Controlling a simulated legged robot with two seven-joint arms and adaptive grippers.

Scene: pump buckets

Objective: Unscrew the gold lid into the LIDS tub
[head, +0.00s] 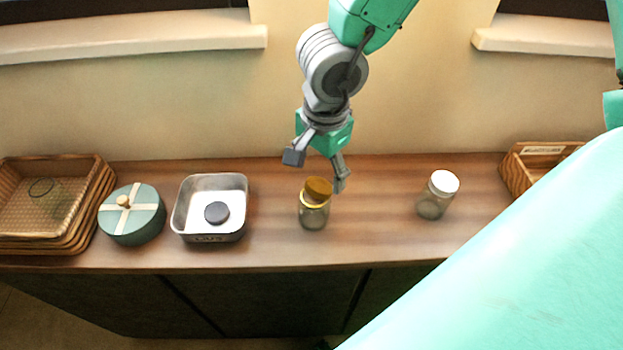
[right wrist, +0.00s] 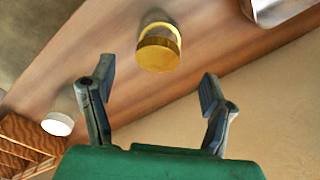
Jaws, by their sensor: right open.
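A glass jar (head: 314,216) stands upright on the wooden counter with the gold lid (head: 318,188) on its top. A brighter yellow band shows at its neck. The lid also shows in the right wrist view (right wrist: 158,54). My right gripper (head: 317,171) is open and empty, just above and behind the lid; its fingers (right wrist: 157,78) are apart from the lid in the wrist view. The metal LIDS tub (head: 180,214) stands left of the jar with a dark round lid (head: 216,212) inside. My left gripper is not in view.
A white-lidded jar (head: 437,197) stands to the right, with a wicker basket (head: 517,172) beyond it. A round green box (head: 132,222) and stacked wicker trays (head: 88,222) stand left of the tub. Counter between the tub and gold-lidded jar is clear.

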